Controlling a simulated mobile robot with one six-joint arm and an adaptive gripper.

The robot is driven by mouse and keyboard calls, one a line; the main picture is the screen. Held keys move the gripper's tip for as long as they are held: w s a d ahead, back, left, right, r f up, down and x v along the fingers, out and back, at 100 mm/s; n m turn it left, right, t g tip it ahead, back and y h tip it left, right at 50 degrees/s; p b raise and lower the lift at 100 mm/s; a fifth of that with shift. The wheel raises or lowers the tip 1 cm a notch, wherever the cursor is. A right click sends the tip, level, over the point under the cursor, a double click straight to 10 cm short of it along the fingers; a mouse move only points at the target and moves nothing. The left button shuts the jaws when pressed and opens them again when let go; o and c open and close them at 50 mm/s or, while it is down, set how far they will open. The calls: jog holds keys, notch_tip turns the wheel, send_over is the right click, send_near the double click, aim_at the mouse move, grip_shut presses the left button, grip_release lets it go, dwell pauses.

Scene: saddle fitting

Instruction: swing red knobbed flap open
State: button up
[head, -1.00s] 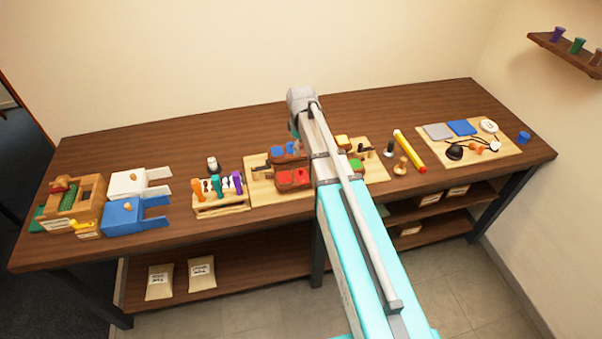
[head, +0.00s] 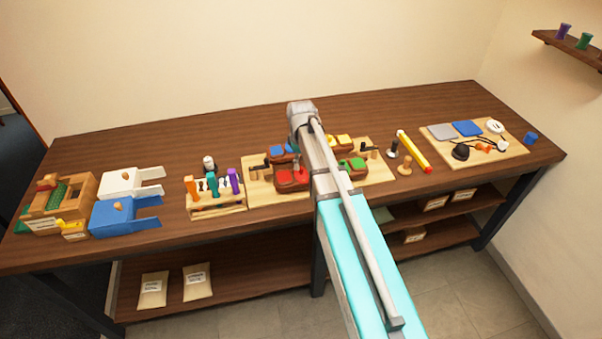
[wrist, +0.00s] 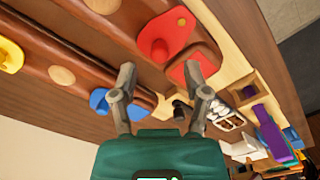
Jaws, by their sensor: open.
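The red flap (head: 292,178) lies on the brown saddle piece at the middle of the wooden board, just left of my arm in the head view. In the wrist view the red flap (wrist: 178,28) shows near the top centre, with a rounded red knob and a small orange dot. A second red piece (wrist: 203,57) lies beside it. My gripper (wrist: 160,76) is open and empty, its fingers apart below the red flap, with the right fingertip close to the second red piece. Whether it touches cannot be told. In the head view the gripper is hidden by my arm.
Blue (head: 280,151), yellow (head: 343,141) and green (head: 354,164) flaps lie around the red one. A tool rack (head: 216,200) with coloured handles stands to the left. A yellow-red rod (head: 414,151) lies to the right. The table's back strip is clear.

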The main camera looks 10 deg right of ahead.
aim_at(301, 168)
jog(key=shift+f+b, duration=1.5)
jog(key=shift+f, duration=0.25)
grip_shut()
